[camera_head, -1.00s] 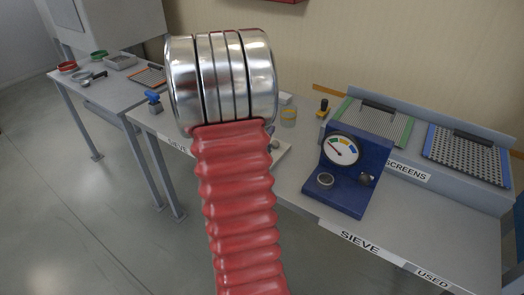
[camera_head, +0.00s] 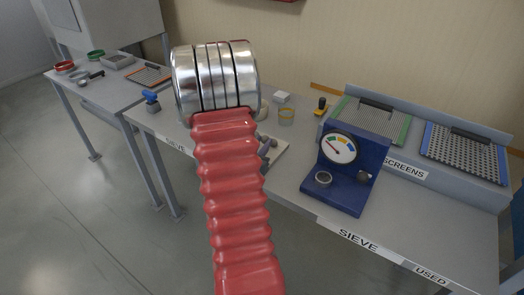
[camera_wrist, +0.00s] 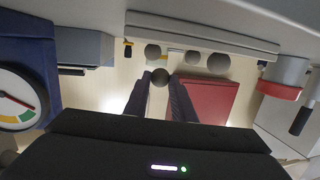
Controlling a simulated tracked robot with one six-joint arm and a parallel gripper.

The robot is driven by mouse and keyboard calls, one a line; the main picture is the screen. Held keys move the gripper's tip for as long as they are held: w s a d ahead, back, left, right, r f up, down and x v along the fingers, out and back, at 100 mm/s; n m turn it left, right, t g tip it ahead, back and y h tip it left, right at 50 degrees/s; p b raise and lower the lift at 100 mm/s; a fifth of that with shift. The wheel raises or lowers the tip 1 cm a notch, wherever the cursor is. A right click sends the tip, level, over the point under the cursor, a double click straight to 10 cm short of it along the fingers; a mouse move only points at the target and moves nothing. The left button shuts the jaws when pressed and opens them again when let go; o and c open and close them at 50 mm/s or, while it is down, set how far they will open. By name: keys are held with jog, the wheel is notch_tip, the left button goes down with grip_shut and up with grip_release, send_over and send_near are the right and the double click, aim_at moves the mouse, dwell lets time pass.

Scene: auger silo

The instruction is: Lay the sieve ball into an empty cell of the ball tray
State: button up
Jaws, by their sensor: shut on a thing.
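The wrist view looks upside down, with the bench at its top. My gripper (camera_wrist: 160,92) shows there with its two black fingers shut on a dark round sieve ball (camera_wrist: 159,76). The ball tray (camera_wrist: 200,30) shows edge-on as a grey strip, with several balls, such as one grey ball (camera_wrist: 218,62), resting on it. The held ball appears just off these balls; its height over the tray and the free cells cannot be told.
A blue gauge stand (camera_head: 345,172) stands right of the tray, before the screens rack (camera_head: 408,172). A blue-topped item (camera_head: 151,97) is at the bench's left end. The right front of the bench is clear.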

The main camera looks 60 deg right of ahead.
jog(key=shift+f, duration=1.65)
jog(key=shift+f, duration=0.1)
jog(key=o, duration=1)
jog(key=shift+a, duration=0.1)
jog(key=a, duration=0.3)
jog(key=a+r, duration=0.1)
jog(key=a, duration=0.3)
jog(key=shift+s+a+r, duration=0.1)
jog(key=shift+s+r, duration=0.05)
jog(key=shift+r, duration=0.05)
